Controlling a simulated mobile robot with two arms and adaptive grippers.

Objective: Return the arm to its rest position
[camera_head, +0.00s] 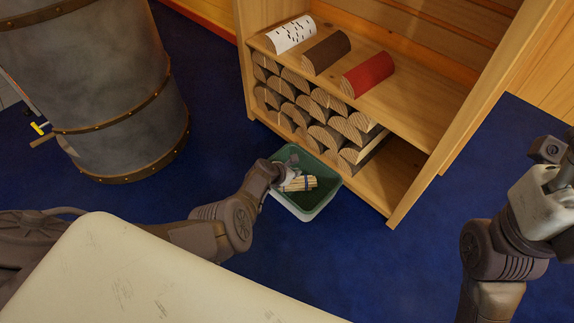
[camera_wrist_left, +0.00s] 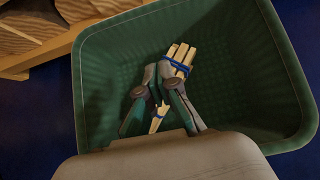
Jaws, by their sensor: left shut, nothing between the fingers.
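My left gripper (camera_head: 287,178) reaches down into a green bin (camera_head: 325,197) on the floor. A bundle of pale kindling sticks with a blue band (camera_head: 303,184) lies in the bin beside the fingers. In the left wrist view the two fingertips (camera_wrist_left: 158,72) meet, with nothing gripped between them. The bundle (camera_wrist_left: 181,58) shows beyond and beneath the fingers, partly hidden by them, and the bin rim (camera_wrist_left: 285,60) surrounds them. My right arm is at the right edge of the head view; its fingers cannot be made out.
A wooden shelf (camera_head: 415,125) stands just behind the bin, with stacked split logs (camera_head: 310,115) below and a white, a brown and a red half-log (camera_head: 368,74) on top. A large metal barrel (camera_head: 95,85) stands at left. Blue floor (camera_head: 395,270) is clear between bin and right arm.

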